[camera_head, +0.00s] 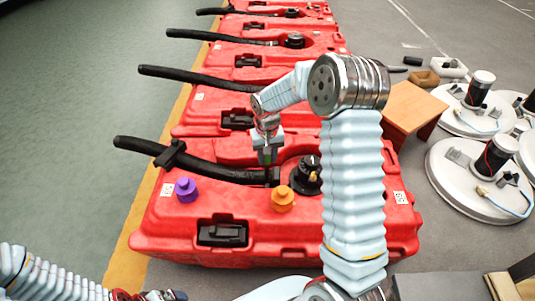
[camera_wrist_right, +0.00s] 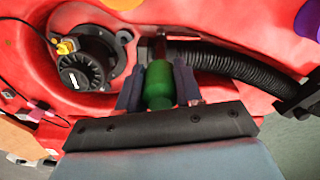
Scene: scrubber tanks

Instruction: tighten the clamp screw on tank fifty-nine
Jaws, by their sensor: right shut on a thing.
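The nearest red tank (camera_head: 290,240) has labels too small to read surely. Its black ribbed hose (camera_head: 215,168) runs to a clamp near the black round cap (camera_head: 307,180). My right gripper (camera_head: 268,155) points down at that hose end. In the right wrist view, my right gripper (camera_wrist_right: 158,90) is shut on a green knob (camera_wrist_right: 158,84), seemingly the clamp screw, between its two dark fingers. The hose also shows there (camera_wrist_right: 235,62), beside the knob. The fingers hide the knob's sides. My left gripper (camera_head: 150,296) is cut off at the bottom edge; its jaws cannot be made out.
A purple knob (camera_head: 186,190) and an orange knob (camera_head: 282,201) stand on the nearest tank. A black clip (camera_head: 171,154) sits on the hose. More red tanks line up behind. The left floor is clear.

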